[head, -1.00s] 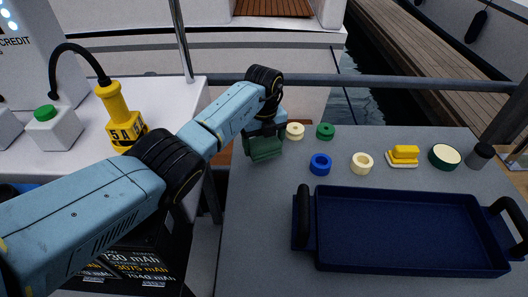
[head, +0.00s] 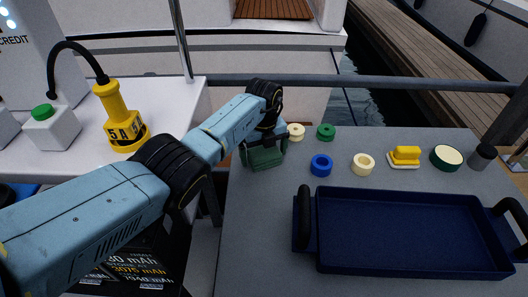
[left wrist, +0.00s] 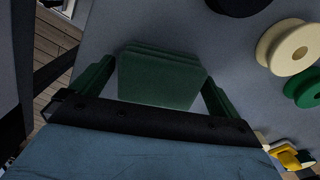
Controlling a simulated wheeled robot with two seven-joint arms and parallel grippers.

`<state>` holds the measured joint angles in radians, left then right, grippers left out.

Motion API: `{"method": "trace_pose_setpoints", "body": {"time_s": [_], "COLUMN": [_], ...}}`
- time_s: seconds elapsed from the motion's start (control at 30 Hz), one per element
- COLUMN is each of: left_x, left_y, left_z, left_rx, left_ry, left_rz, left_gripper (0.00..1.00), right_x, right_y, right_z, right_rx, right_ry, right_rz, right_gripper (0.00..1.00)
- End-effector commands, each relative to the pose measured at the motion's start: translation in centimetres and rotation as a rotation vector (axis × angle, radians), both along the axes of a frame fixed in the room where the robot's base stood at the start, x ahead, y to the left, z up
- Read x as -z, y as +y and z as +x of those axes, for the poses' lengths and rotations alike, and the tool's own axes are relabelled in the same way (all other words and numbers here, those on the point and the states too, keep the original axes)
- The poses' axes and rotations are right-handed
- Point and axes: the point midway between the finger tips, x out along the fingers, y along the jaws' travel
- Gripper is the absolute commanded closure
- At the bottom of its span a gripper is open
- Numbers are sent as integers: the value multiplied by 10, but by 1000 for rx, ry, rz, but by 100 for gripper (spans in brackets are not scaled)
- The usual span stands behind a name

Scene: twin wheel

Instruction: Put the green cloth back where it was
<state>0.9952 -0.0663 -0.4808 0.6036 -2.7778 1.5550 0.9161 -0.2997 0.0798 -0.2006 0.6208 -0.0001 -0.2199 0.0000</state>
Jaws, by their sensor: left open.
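The green cloth (left wrist: 160,78) looks like a folded, layered block in the left wrist view. It lies on the grey table top between the two green fingers of my left gripper (left wrist: 157,72). The fingers are spread, with a gap visible on each side of the cloth. In the head view my left gripper (head: 263,143) points down at the table's far left corner. The cloth (head: 264,160) shows there as a dark green patch under it, partly hidden by the gripper. My right gripper is in neither view.
Cream (head: 296,132), green (head: 326,132) and blue (head: 321,166) spools stand right of the gripper, with another cream spool (head: 363,164). A yellow brush (head: 404,156), a round green-rimmed tin (head: 445,157) and a dark blue tray (head: 400,232) lie farther right. The table's front left is bare.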

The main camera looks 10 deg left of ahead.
Motion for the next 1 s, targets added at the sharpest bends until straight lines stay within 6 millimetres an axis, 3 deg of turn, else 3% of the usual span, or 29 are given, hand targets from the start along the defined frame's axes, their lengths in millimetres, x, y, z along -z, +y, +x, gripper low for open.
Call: {"method": "trace_pose_setpoints", "body": {"time_s": [0.17,0.63,0.8,1.0], "left_x": [-11,-104,-120,-124], "left_y": [0,0,0,0], "left_z": [1,1,0,0], "left_rx": [0,1,1,0], "left_ry": [-4,-4,-1,-1], "left_rz": [0,0,0,1], "left_gripper": [0,0,0,0], "right_x": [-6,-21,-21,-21], "right_y": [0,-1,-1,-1], "right_z": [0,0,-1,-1], "right_rx": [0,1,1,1], "right_ry": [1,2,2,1], "right_rz": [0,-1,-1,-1], "right_gripper": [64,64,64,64]}}
